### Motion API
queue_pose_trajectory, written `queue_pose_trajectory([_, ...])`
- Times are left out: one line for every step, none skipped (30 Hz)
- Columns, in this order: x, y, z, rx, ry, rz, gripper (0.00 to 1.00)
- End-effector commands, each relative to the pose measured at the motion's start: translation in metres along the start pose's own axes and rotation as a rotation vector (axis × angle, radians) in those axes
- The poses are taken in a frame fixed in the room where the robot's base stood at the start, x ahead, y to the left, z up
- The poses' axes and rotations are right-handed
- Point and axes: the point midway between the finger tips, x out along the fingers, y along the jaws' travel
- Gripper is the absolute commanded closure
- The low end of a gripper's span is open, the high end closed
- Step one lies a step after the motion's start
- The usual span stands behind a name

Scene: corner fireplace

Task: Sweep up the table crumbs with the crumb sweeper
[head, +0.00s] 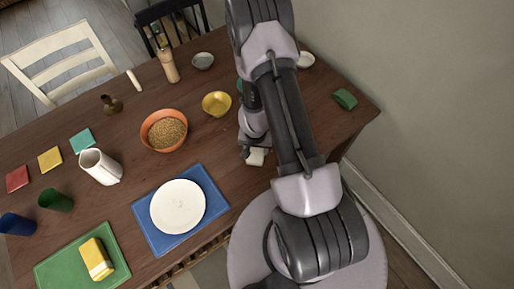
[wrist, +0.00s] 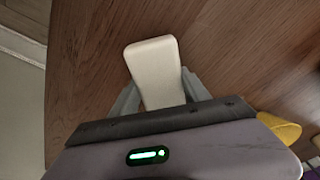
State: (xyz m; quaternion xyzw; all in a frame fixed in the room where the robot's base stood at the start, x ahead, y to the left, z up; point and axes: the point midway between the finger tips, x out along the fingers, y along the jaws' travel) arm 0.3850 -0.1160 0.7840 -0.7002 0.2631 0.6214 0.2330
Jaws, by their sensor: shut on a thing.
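My gripper (wrist: 155,95) is shut on a pale cream block-shaped thing, which looks like the crumb sweeper (wrist: 154,70). In the wrist view the sweeper sticks out between the two grey fingers, over bare brown wood. In the head view the sweeper (head: 256,156) shows as a small pale piece below my gripper (head: 250,148), near the table's front edge. I cannot tell whether it touches the table (head: 110,205). I make out no crumbs in either view; my arm hides part of the tabletop.
Left of my gripper are a yellow bowl (head: 216,103), an orange bowl of grain (head: 164,131) and a white plate (head: 178,206) on a blue mat (head: 212,192). A green block-like thing (head: 344,99) lies at the right end.

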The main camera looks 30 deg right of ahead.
Motion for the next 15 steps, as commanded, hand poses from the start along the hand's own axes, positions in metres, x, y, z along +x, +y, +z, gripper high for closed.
queue_pose_trajectory([-0.011, 0.0, -0.002, -0.001, 0.002, -0.001, 0.97])
queue_pose_trajectory([-0.016, 0.0, -0.003, -0.001, 0.002, -0.002, 0.97])
queue_pose_trajectory([-0.019, 0.0, -0.002, -0.002, 0.001, -0.001, 0.97])
queue_pose_trajectory([-0.022, 0.001, -0.003, -0.002, 0.001, -0.001, 0.97])
queue_pose_trajectory([-0.025, 0.001, -0.003, -0.002, 0.001, -0.001, 0.97])
queue_pose_trajectory([-0.028, 0.001, -0.004, -0.003, 0.001, -0.001, 0.97])
queue_pose_trajectory([-0.031, 0.001, -0.004, -0.003, 0.001, -0.001, 0.97])
queue_pose_trajectory([-0.034, 0.001, -0.004, -0.003, 0.001, -0.001, 0.97])
queue_pose_trajectory([-0.037, 0.001, -0.005, -0.004, 0.001, -0.001, 0.97])
queue_pose_trajectory([-0.04, 0.002, -0.005, -0.005, 0.001, -0.002, 0.97])
queue_pose_trajectory([-0.043, 0.002, -0.005, -0.005, 0.001, -0.002, 0.97])
queue_pose_trajectory([-0.046, 0.002, -0.006, -0.006, 0.001, -0.002, 0.97])
queue_pose_trajectory([-0.049, 0.002, -0.006, -0.006, 0.001, -0.002, 0.97])
queue_pose_trajectory([-0.052, 0.002, -0.007, -0.007, 0.001, -0.002, 0.97])
queue_pose_trajectory([-0.055, 0.002, -0.007, -0.007, 0.002, -0.002, 0.97])
